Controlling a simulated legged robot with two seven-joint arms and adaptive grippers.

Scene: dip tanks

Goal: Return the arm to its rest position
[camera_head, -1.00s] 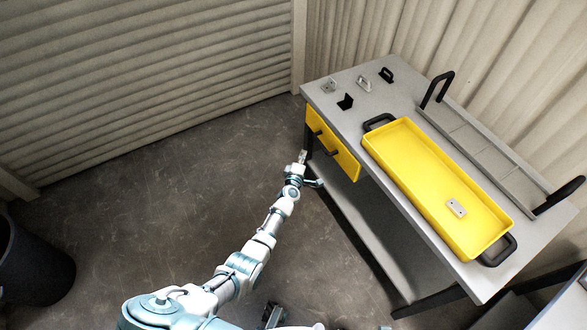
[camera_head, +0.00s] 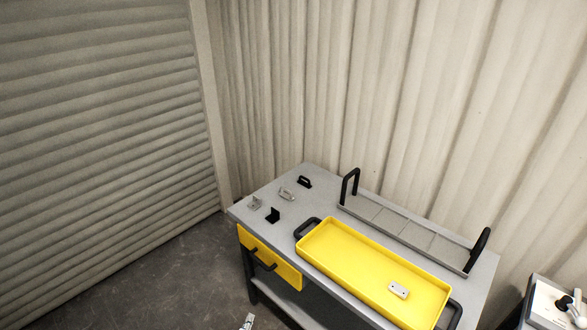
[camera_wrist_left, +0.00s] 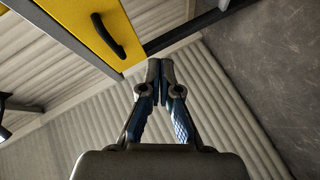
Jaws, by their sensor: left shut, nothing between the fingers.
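My left gripper (camera_head: 247,321) shows only as a small tip at the bottom edge of the head view, in front of the workbench and below its yellow drawers. In the left wrist view my left gripper (camera_wrist_left: 160,72) has its fingertips together with nothing between them. A yellow drawer front (camera_wrist_left: 85,25) with a black handle is beyond the fingers there, apart from them. The rest of my left arm is out of the head view. My right gripper is not in view.
The grey workbench (camera_head: 262,196) holds a yellow tray (camera_head: 345,262) with a light metal plate (camera_head: 398,290) in it, a black-handled rack (camera_head: 405,228) and several small brackets and handles. A machine (camera_head: 550,305) stands at the lower right. Bare floor (camera_head: 170,285) lies left of the bench.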

